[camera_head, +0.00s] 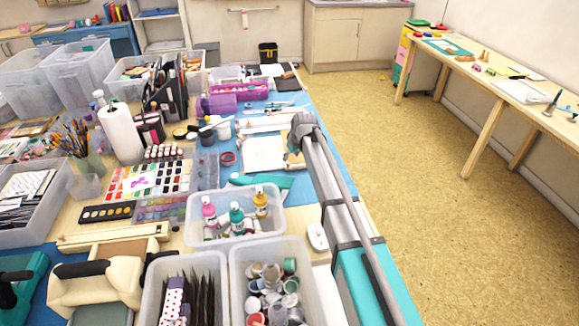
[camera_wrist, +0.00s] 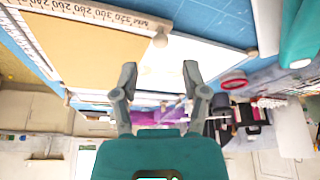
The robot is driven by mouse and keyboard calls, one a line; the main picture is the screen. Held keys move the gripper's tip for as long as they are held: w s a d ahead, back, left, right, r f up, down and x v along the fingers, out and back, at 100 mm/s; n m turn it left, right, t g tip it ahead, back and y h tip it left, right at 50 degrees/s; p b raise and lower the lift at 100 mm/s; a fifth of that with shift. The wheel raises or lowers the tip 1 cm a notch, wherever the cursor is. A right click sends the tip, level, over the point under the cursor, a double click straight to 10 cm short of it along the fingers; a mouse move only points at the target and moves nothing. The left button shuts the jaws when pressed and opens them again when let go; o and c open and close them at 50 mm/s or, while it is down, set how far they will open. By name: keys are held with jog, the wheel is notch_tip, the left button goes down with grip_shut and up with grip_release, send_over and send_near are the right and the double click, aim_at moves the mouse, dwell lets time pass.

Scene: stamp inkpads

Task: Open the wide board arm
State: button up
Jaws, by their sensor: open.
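A white board (camera_head: 264,154), which I take to be the wide board, lies flat on the blue-topped craft table. In the wrist view, a pale panel (camera_wrist: 205,50) lies beside a tan panel (camera_wrist: 85,50). A numbered ruler strip (camera_wrist: 95,12) runs along one edge, and a small pale knob (camera_wrist: 160,39) sits by that strip. I cannot tell which part is the arm or whether it is raised. My gripper (camera_wrist: 160,72) is open and empty, its fingers apart over the board. In the head view my gripper (camera_head: 297,146) is over the board's right side, partly hiding it.
A clear bin with bottles (camera_head: 236,215) and a bin of small jars (camera_head: 271,290) stand near my arm. A red tape ring (camera_head: 228,158) lies left of the board. White rails (camera_head: 262,124) lie behind it. Open floor (camera_head: 450,230) is on the right.

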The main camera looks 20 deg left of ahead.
aim_at(288, 163)
jog(key=shift+b+x, duration=1.75)
jog(key=shift+x, duration=0.4)
jog(key=shift+a, duration=0.1)
grip_shut()
